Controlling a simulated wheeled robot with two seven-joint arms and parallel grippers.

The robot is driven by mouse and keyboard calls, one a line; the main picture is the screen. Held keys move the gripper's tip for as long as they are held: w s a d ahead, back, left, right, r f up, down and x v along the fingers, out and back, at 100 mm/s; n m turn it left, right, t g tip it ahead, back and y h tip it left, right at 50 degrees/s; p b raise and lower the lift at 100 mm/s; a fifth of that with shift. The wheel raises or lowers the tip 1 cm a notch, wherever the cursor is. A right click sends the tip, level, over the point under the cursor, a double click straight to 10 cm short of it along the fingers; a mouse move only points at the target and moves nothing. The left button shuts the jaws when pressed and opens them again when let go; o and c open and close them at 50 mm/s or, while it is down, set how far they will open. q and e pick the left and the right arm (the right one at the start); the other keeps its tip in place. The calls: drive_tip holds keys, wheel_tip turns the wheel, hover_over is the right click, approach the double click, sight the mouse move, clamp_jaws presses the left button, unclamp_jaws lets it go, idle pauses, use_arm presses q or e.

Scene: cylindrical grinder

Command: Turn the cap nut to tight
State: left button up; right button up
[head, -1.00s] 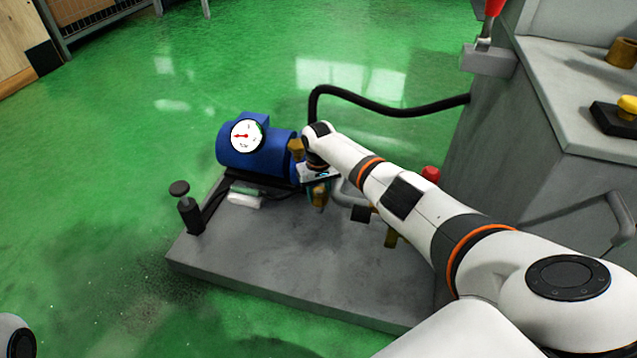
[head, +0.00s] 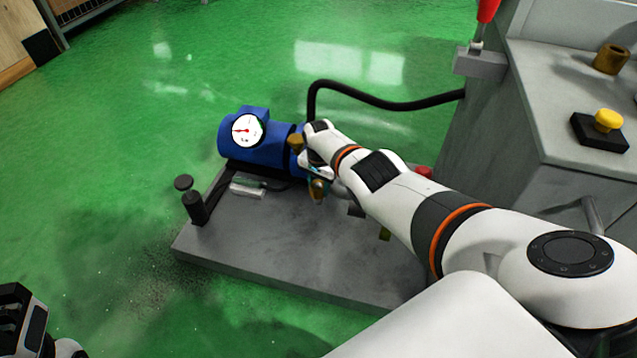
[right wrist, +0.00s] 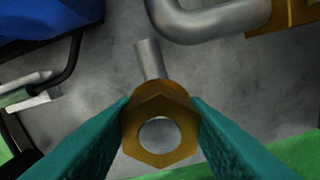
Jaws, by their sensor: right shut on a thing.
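The brass hexagonal cap nut (right wrist: 158,101) is in the middle of the right wrist view, with a round grey face at its centre and a grey pipe (right wrist: 150,58) behind it. My right gripper (right wrist: 160,118) has its two teal fingers shut on opposite sides of the nut. In the head view my right gripper (head: 317,184) is at the pump unit, beside the blue motor, and my arm partly hides the spot; the nut there shows only as a small brass patch. My left gripper (head: 22,318) shows partly at the lower left edge, away from the unit; its jaws are not clear.
The blue motor (head: 262,153) with a white dial (head: 247,131) stands on a grey base plate (head: 270,245). A black knob post (head: 192,200) stands at its left corner. A black hose (head: 390,108) runs to the grey machine (head: 540,130). Green floor is open at left.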

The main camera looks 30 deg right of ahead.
drive_tip(key=shift+m, duration=1.6)
drive_tip(key=o, duration=1)
drive_tip(key=shift+r, duration=0.1)
